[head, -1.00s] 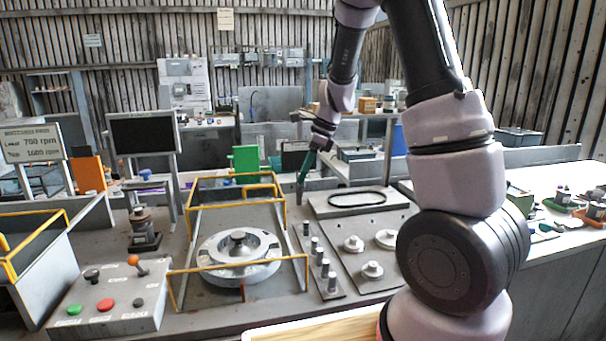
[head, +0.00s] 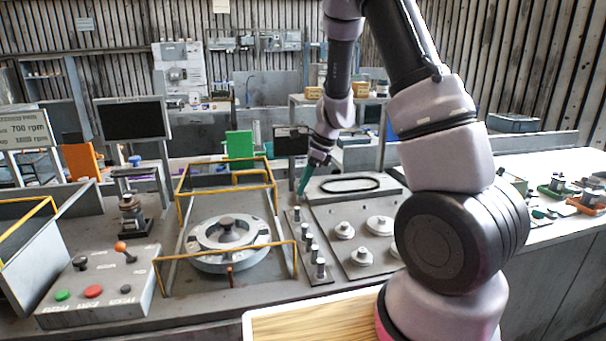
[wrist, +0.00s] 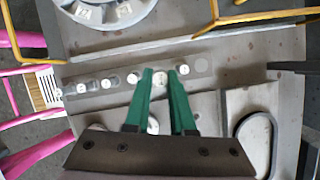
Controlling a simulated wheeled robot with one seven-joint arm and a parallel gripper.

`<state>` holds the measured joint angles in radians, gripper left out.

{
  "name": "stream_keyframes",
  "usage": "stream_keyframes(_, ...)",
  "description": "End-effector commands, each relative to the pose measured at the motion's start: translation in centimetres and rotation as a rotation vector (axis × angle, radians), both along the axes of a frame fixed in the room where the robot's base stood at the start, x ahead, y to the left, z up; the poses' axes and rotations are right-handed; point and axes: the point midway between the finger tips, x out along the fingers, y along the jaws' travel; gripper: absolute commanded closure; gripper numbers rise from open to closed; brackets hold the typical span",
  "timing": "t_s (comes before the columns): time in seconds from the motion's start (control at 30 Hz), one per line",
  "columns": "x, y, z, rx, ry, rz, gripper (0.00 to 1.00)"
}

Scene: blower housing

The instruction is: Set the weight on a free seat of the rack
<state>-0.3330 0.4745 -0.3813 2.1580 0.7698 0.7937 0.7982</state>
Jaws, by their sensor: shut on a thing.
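The rack (head: 318,279) is a narrow grey strip with a row of several grey cylindrical weights standing on it. In the wrist view the rack (wrist: 67,75) runs across the picture, with pale round weight tops along it. A grey disc-like spot (wrist: 201,65) near its right end looks like a bare seat. My gripper (head: 300,192) points down at the rack's far end. In the wrist view its green fingers (wrist: 160,73) are shut on a pale-topped weight (wrist: 160,79). Whether this weight touches the rack cannot be told. The fingers partly hide the strip.
A round metal housing (head: 228,240) sits inside yellow rails (head: 170,255) left of the rack. A plate with round knobbed parts (head: 345,230) and a black oval ring (head: 350,184) lie to its right. A control box (head: 100,290) with a lever stands at front left.

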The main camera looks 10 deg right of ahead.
Motion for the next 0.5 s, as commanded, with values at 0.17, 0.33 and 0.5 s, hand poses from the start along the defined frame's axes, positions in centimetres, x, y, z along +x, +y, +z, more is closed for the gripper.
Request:
stream_keyframes(0.17,0.0,-0.1,-2.2,0.000,0.002,-0.002,1.00)
stream_keyframes(0.33,0.0,-0.1,-4.3,-0.001,0.002,-0.001,1.00)
stream_keyframes(0.5,0.0,-0.1,-6.1,-0.001,0.003,-0.002,1.00)
